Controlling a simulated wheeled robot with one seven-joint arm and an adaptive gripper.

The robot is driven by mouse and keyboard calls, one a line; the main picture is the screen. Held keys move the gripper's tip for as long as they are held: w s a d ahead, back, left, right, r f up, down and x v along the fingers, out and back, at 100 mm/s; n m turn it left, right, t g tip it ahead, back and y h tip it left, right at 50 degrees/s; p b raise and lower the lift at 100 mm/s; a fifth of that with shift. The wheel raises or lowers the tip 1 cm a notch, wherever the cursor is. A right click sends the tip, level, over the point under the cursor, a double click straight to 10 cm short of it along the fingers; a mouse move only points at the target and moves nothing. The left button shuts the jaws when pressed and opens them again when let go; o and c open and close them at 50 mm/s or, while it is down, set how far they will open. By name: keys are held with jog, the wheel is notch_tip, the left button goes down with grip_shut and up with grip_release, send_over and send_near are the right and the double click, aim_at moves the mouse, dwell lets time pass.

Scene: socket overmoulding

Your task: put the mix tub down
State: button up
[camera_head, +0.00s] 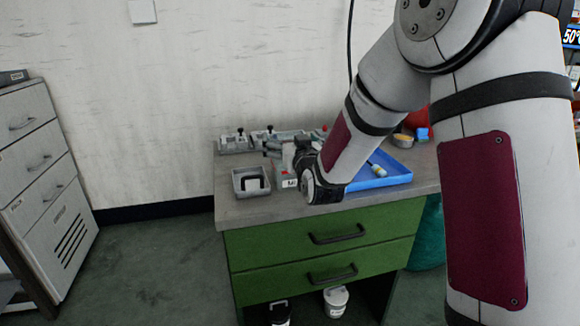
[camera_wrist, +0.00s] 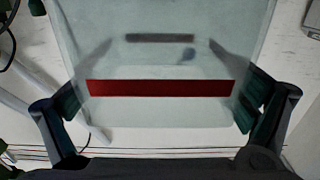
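The mix tub (camera_wrist: 160,88) is a translucent tub with a red band, filling the middle of the wrist view. My gripper (camera_wrist: 160,110) has one dark finger against each side of it, so it is shut on the tub. In the head view my gripper (camera_head: 283,152) is over the left-middle of the grey bench top (camera_head: 240,212), partly hidden by my forearm. I cannot make out the tub clearly there, or tell whether it touches the bench. A small whitish box with a label (camera_head: 290,183) sits just below the gripper in that view.
A grey tray (camera_head: 237,190) with a black part stands left of the gripper. A blue tray (camera_head: 395,180) holding a small bottle (camera_head: 376,170) is to the right. Clamp-like fixtures (camera_head: 235,143) line the back, and a tin (camera_head: 402,140) stands back right. The front left bench strip is clear.

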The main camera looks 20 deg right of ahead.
jog(key=c, duration=1.5)
jog(key=shift+r, duration=0.15)
